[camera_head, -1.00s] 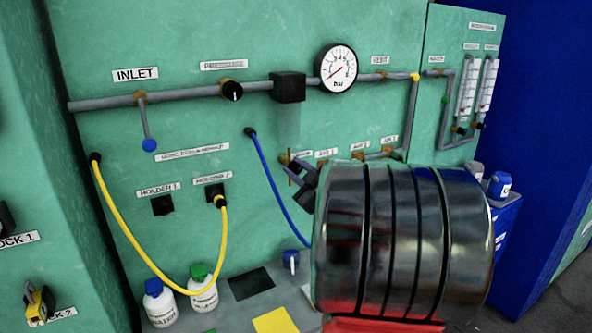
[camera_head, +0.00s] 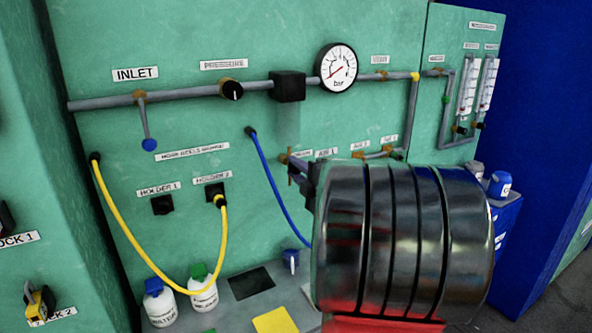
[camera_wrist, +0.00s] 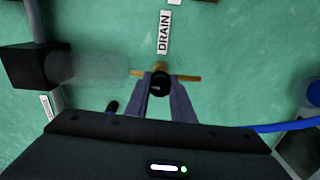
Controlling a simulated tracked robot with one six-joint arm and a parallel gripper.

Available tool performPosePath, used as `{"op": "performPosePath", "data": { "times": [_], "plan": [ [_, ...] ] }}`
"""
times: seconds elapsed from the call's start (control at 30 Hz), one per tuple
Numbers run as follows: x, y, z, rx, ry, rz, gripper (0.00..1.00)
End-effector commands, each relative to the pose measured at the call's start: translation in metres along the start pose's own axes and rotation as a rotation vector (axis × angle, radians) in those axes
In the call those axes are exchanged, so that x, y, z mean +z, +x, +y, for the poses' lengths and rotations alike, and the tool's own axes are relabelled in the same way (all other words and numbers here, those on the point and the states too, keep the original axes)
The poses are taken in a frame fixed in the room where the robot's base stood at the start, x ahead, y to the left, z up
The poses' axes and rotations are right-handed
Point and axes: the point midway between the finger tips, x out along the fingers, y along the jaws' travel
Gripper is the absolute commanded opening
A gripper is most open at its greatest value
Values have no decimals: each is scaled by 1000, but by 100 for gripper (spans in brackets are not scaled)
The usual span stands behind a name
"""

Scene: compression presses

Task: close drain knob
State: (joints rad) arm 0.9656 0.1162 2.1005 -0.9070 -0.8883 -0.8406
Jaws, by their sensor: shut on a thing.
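The drain knob (camera_wrist: 159,82) is a dark round knob on a brass fitting with a thin brass bar across it, just below the DRAIN label (camera_wrist: 164,32) in the wrist view. My gripper (camera_wrist: 160,84) is shut on the knob, one finger on each side of it. In the head view my gripper (camera_head: 297,172) reaches the panel at the small brass valve row, at the row's left end. My wrist hides part of that row and the knob there.
A blue hose (camera_head: 270,185) hangs just left of my gripper. A black box (camera_head: 288,87) on the grey pipe and a round gauge (camera_head: 336,68) sit above. A yellow hose (camera_head: 128,246) and two bottles (camera_head: 203,290) are at lower left.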

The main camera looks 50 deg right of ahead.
Motion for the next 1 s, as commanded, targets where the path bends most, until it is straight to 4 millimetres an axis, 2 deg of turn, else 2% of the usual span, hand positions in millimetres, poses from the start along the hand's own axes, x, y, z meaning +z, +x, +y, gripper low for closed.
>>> {"op": "performPosePath", "data": {
  "times": [0.6,0.63,0.9,1.0],
  "plan": [
    [-3,0,-6,-10,-65,6,0],
    [-3,0,-6,-10,-65,6,22],
    [-1,0,-4,-6,-65,3,40],
    [-1,0,-3,-5,-65,2,40]
  ]
}}
